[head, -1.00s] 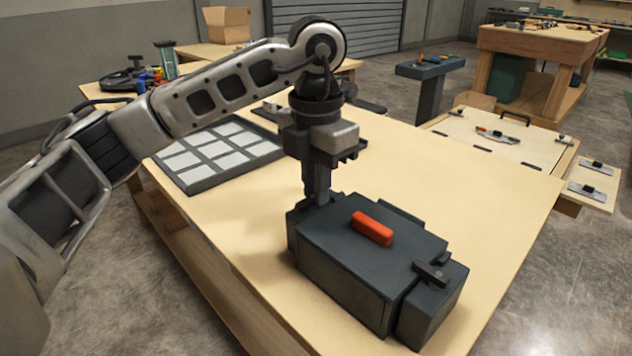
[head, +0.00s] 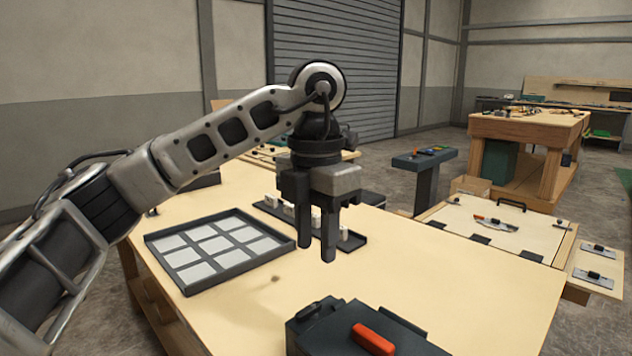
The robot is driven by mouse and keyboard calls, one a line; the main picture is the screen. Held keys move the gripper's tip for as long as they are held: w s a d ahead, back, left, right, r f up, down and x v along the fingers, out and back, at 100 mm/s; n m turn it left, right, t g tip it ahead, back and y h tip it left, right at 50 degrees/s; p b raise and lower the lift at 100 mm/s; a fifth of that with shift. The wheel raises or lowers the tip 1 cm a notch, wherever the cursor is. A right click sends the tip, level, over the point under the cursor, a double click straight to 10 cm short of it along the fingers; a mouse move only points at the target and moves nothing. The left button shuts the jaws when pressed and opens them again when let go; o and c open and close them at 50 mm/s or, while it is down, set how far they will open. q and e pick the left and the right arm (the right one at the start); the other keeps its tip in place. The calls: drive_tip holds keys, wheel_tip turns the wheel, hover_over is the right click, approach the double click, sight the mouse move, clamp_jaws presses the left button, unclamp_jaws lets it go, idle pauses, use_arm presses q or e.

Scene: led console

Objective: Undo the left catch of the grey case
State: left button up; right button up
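The grey case (head: 338,322) is at the bottom edge of the head view, dark grey with an orange-red handle (head: 373,339) on its lid. Its front and right end are cut off, so its right catch is out of view. The left catch (head: 307,312) is a small dark piece at the case's left end; I cannot tell clearly how it sits. My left gripper (head: 316,253) is open and empty, pointing down above the table behind the case, apart from the catch. My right gripper is not in view.
The wooden table (head: 460,290) is clear to the right of the case. A dark tray with pale squares (head: 219,248) lies to the left. A dark rack with several white blocks (head: 355,240) stands behind my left gripper. A low bench (head: 490,228) stands further right.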

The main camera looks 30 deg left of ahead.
use_arm(q)
wheel_tip(320, 180, up, 7)
drive_tip(key=p, duration=0.1)
drive_tip(key=shift+f+p, duration=0.15)
drive_tip(key=shift+p, duration=0.15)
